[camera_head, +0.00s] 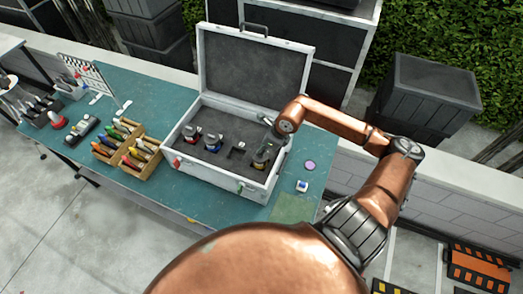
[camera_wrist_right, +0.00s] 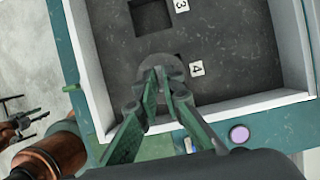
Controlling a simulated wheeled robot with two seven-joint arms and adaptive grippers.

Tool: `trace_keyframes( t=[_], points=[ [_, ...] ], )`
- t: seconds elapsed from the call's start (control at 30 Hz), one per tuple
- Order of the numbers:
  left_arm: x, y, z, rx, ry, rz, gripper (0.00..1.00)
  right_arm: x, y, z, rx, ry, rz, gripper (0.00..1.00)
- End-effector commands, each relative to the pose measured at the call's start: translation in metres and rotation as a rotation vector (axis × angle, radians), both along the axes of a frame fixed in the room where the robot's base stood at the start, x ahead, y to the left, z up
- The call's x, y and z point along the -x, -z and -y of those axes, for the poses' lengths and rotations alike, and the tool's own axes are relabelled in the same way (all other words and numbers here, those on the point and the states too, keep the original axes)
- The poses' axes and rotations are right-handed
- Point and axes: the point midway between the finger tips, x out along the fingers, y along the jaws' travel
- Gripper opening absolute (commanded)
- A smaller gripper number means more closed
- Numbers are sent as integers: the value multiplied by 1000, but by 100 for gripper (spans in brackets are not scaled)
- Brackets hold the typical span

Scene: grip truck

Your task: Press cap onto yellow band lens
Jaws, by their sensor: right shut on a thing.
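My right gripper (camera_head: 263,154) reaches into the right end of the open case. In the right wrist view its green-sided fingers (camera_wrist_right: 160,76) are shut on a dark grey round piece (camera_wrist_right: 172,62), beside the label 4. It may be the cap or the lens top; I cannot tell. A red-banded lens (camera_head: 190,138) and a blue-banded lens (camera_head: 213,143) stand farther left in the case. My left gripper (camera_wrist_right: 20,116) shows only at the right wrist view's left edge, with its fingers apart and empty.
The case (camera_head: 224,181) has low white walls and a raised lid (camera_head: 253,73) behind. Slot 3 (camera_wrist_right: 152,16) looks empty. A purple disc (camera_head: 310,165) and a small white-and-blue item (camera_head: 302,186) lie right of the case. Wooden trays (camera_head: 127,151) stand at left.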

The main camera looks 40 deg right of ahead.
Motion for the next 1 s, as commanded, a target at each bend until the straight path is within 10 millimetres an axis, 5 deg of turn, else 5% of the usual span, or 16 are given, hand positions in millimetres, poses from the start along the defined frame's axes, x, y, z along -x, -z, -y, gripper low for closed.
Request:
trace_keyframes(
  t=[0.2, 0.23, 0.5, 0.7, 1.0],
  points=[
    [0, 0, 0, 0, 0, 0, 40, 0, 0, 0, 0, 0, 0, 0],
    [0, 0, 0, 0, 0, 0, 40, 0, 0, 0, 0, 0, 0, 10],
    [0, 0, 0, 0, 0, 0, 40, 0, 0, 0, 0, 0, 0, 28],
    [0, 0, 0, 0, 0, 0, 40, 0, 0, 0, 0, 0, 0, 29],
    [0, 0, 0, 0, 0, 0, 40, 0, 0, 0, 0, 0, 0, 46]
  ],
)
